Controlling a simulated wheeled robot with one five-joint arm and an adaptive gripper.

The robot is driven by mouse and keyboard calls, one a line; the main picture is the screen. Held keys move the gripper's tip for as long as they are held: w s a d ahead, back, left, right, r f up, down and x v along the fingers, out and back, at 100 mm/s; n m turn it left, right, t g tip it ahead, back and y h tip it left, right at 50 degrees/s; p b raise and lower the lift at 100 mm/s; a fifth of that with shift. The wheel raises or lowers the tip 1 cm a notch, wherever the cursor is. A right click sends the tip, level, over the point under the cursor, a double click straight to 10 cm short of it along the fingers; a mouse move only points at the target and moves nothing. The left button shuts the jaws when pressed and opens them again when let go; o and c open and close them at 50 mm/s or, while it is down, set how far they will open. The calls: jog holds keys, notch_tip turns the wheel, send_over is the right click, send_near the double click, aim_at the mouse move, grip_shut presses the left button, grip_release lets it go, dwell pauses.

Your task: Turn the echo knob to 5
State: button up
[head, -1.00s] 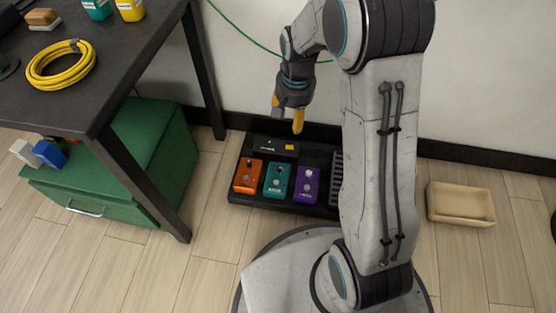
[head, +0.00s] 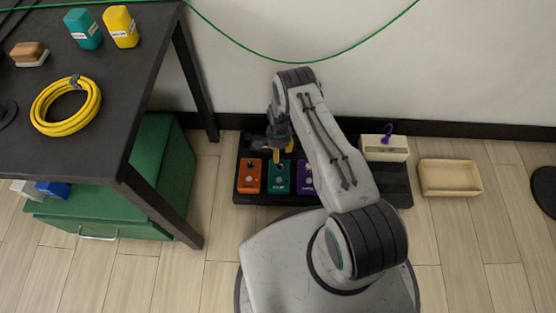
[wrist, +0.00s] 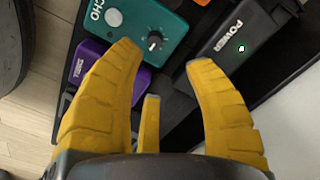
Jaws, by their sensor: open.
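The teal ECHO pedal (head: 279,178) stands in the middle of the pedal row on the black board in the head view. It also shows at the top of the wrist view (wrist: 172,22), with its dark echo knob (wrist: 154,41) and a pale round footswitch. The knob has a light pointer mark; I cannot read a scale around it. My gripper (head: 282,148) is just behind and above the pedal in the head view. In the wrist view its yellow fingers (wrist: 163,62) are spread and empty, with the knob beyond the tips, apparently apart from them.
An orange pedal (head: 250,177) and a purple pedal (head: 306,178) flank the teal one closely. A black POWER box (wrist: 232,42) lies beside it. A white box with a purple hook (head: 385,149) stands right on the board (head: 397,188); a beige tray (head: 450,178) lies beyond.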

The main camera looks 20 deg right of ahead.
aim_at(280, 165)
jog(key=shift+s+f+b, duration=0.2)
jog(key=shift+f+b, duration=0.6)
jog(key=shift+f, duration=1.6)
jog(key=shift+s+f+b, duration=0.2)
jog(key=shift+f+b, duration=0.6)
jog(key=shift+f, duration=1.6)
jog(key=shift+c, duration=0.2)
grip_shut()
